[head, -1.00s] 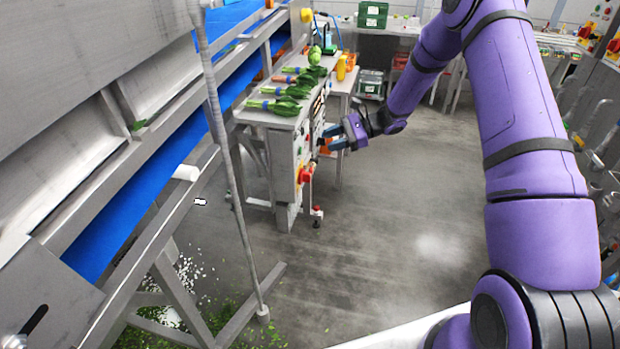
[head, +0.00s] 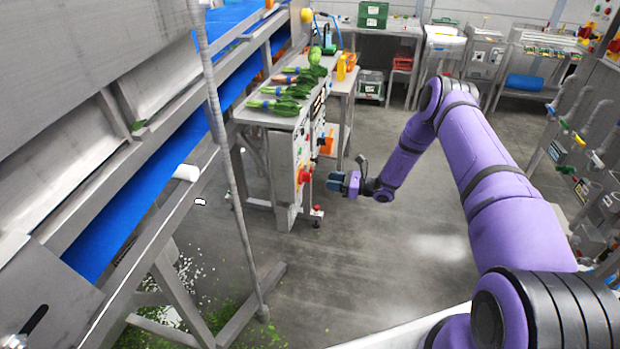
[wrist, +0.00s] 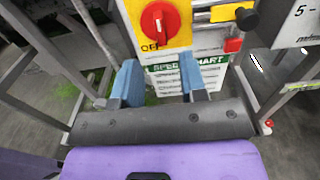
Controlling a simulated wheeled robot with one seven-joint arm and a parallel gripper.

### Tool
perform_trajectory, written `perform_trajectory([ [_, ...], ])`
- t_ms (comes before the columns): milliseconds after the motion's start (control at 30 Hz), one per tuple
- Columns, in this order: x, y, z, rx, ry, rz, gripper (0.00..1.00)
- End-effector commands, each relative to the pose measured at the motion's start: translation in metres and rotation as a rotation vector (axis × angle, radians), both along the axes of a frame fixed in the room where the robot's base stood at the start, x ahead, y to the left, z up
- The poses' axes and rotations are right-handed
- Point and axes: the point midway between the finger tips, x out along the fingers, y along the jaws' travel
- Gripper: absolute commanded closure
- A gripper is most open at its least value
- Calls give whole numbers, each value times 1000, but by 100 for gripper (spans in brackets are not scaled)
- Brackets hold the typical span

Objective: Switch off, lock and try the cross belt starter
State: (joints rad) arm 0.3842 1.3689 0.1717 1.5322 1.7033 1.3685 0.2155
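The starter's red rotary switch (wrist: 160,22) sits on a yellow plate (wrist: 185,37) at the top of the wrist view, with OFF printed at its lower left. In the head view the red switch (head: 305,174) is on the end of the grey cabinet (head: 282,170) under the greens bench. My gripper (head: 333,181) is just right of it, pointing left at the panel. In the wrist view my gripper (wrist: 158,76) has its two blue fingers apart, with nothing between them, below the switch and apart from it. I cannot clearly tell the knob's setting. No lock is recognisable.
A speed chart (wrist: 188,75) is below the switch. A black knob (wrist: 247,18) and a small red part (wrist: 233,45) are to its right. Bundled greens (head: 285,92) lie on the bench. A blue belt (head: 150,205) runs at left. The floor (head: 400,255) around my gripper is mostly clear.

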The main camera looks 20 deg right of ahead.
Motion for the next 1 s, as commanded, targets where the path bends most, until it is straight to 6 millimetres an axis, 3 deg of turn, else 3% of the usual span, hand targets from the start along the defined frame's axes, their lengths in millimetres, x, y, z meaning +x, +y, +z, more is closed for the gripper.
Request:
perform_trajectory([
  [400, 34, 61, 0, -1, 0, 3, 61],
  [600, 42, 73, 0, -1, 0, 2, 61],
  [900, 43, 75, 0, -1, 0, 1, 61],
  [933, 43, 75, 0, -1, 0, 1, 63],
  [1000, 43, 74, 0, -1, 0, 1, 79],
])
